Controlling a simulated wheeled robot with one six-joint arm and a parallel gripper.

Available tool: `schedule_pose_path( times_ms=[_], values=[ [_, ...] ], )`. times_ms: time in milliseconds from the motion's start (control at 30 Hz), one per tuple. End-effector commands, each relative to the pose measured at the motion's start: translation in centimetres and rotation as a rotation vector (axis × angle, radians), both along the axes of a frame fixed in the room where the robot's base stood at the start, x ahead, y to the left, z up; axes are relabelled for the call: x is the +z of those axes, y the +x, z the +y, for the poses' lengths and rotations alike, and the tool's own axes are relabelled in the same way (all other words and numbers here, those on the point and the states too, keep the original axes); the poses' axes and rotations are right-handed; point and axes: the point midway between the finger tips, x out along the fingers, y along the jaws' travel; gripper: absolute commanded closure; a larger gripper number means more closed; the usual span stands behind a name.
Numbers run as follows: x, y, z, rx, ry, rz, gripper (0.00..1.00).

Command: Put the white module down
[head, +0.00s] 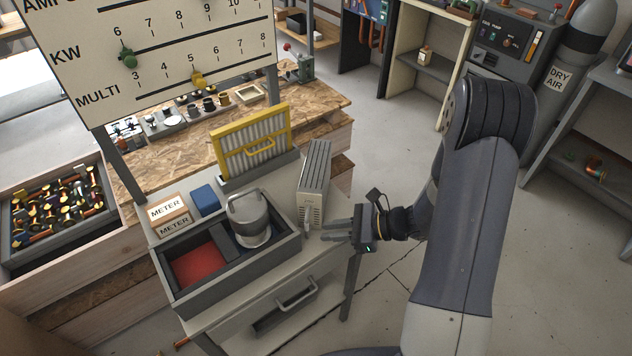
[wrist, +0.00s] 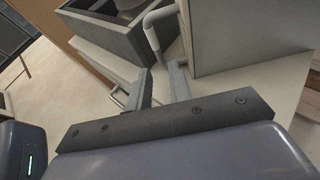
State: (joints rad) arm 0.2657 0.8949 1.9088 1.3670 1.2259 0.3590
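The white module (head: 312,190) is a tall, narrow box with a dark ribbed top. It stands upright at the right edge of the cart top (head: 262,275), apparently resting on it. Its pale side fills the upper right of the wrist view (wrist: 245,35). A bent grey handle (wrist: 151,38) sticks out from its near end. My gripper (head: 328,230) is just in front and to the right of that handle. In the wrist view its two fingers (wrist: 162,68) are apart, with the handle's lower end just beyond the tips. Nothing is held between them.
A grey tray (head: 172,289) with a red-floored compartment and a metal canister (head: 250,220) is left of the module. A yellow-framed filter (head: 252,143) stands behind. METER boxes (head: 170,215) and a blue box (head: 206,199) sit at left. Floor right of the cart is clear.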

Motion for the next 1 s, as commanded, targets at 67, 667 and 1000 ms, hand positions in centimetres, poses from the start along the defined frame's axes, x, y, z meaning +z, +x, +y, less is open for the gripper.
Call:
schedule_pose_path(
  times_ms=[67, 667, 1000],
  values=[
    [-0.3, 0.0, 1.1, 0.005, 0.000, 0.004, 0.80],
    [-1.7, 0.7, 4.1, 0.001, -0.001, 0.000, 0.84],
    [-1.7, 0.7, 4.1, 0.001, -0.001, 0.000, 1.00]
  ],
)
